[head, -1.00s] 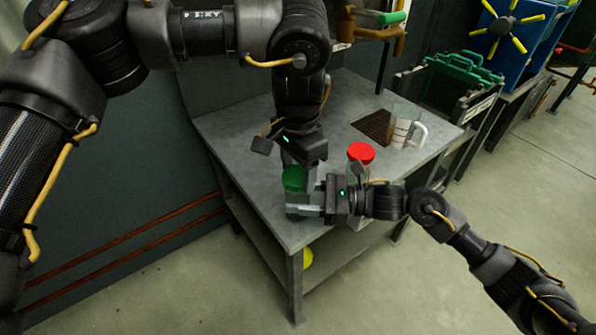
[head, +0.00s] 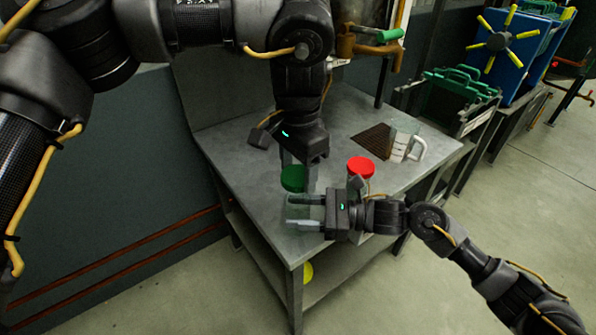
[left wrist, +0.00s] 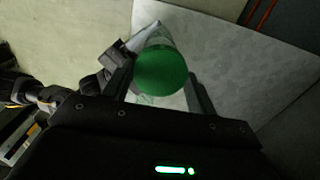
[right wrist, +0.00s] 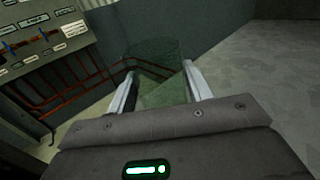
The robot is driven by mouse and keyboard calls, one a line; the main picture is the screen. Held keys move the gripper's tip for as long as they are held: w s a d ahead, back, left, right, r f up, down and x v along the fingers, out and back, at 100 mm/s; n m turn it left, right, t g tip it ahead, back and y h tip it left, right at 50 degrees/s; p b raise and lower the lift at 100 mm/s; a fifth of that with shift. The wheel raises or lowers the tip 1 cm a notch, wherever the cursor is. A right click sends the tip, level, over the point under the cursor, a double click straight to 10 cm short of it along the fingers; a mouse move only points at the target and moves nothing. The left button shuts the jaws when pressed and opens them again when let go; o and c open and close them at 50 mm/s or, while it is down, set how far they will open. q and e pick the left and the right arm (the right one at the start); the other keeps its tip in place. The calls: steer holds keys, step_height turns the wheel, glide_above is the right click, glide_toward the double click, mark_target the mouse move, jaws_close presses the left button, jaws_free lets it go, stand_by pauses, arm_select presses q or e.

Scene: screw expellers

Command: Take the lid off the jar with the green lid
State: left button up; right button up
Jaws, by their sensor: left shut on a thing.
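The green lid (head: 293,179) is between the fingers of my left gripper (head: 297,172), which is shut on it. It also shows in the left wrist view (left wrist: 162,73). The clear glass jar (head: 303,211) stands upright below the lid, near the table's front corner. In the right wrist view, the jar (right wrist: 155,72) has an open top with no lid on it. The fingers of my right gripper (head: 303,212) lie on both sides of the jar; whether they press on it I cannot tell.
A second jar with a red lid (head: 360,167) stands close behind my right gripper. A clear measuring jug (head: 402,143) and a dark brown mat (head: 374,139) are further back on the grey table (head: 235,141). The table's left side is clear.

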steer(key=o, duration=0.4)
steer(key=shift+o, duration=0.2)
arm_select(q)
step_height(320, 180, down, 2)
steer(key=shift+b, duration=0.95)
arm_select(e)
steer(key=s+d, duration=0.1)
steer(key=d, duration=1.1)
